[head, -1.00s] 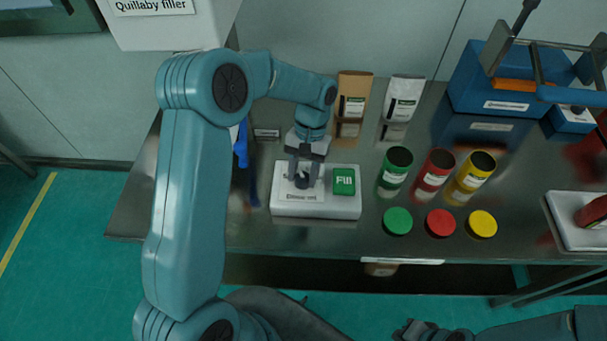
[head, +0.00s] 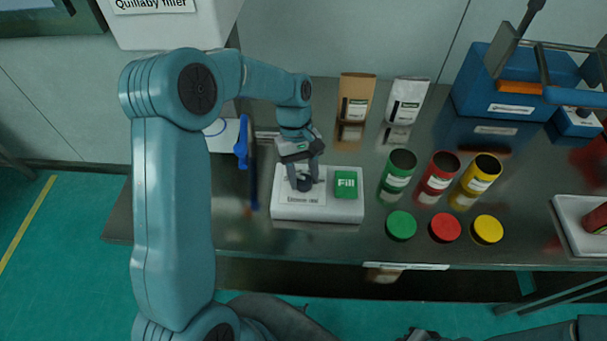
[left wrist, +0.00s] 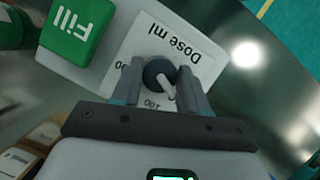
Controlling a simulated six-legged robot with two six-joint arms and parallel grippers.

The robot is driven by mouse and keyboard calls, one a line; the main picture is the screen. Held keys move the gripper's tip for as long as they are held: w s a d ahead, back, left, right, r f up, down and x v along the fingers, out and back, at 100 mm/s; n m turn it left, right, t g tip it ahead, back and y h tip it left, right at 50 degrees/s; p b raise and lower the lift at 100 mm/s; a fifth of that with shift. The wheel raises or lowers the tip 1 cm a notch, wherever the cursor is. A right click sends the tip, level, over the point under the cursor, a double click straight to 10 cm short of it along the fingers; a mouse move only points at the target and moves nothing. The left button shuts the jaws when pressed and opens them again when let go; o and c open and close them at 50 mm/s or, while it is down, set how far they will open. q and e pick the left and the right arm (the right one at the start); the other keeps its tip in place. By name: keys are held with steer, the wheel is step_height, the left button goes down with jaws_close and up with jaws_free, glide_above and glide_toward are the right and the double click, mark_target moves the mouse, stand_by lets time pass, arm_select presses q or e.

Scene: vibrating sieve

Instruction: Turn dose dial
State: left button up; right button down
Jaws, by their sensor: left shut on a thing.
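The dose dial (left wrist: 157,72) is a dark round knob with a white pointer on a white box (head: 340,212), on a plate marked "Dose ml". In the left wrist view its pointer slants towards the printed "100" side. My left gripper (head: 305,182) is shut on the dial, with one finger on either side of it; both fingers also show in the left wrist view (left wrist: 159,84). A green "Fill" button (head: 346,184) is beside the plate. My right gripper (head: 420,335) only just shows at the bottom edge of the head view.
Green (head: 398,170), red (head: 437,172) and yellow (head: 480,174) cans stand right of the box, with matching lids in front. Two pouches (head: 356,97) stand behind. A blue machine (head: 510,90) is at the back right. A blue-handled thing (head: 242,145) is left of the box.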

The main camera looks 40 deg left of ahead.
arm_select(q)
steer(key=shift+w+a+r, duration=0.1)
steer(key=shift+a, duration=0.05)
stand_by(0.3)
steer(key=o, duration=0.9)
steer(key=shift+o, duration=0.6)
steer(key=v, duration=1.6)
steer(key=shift+r, duration=0.1)
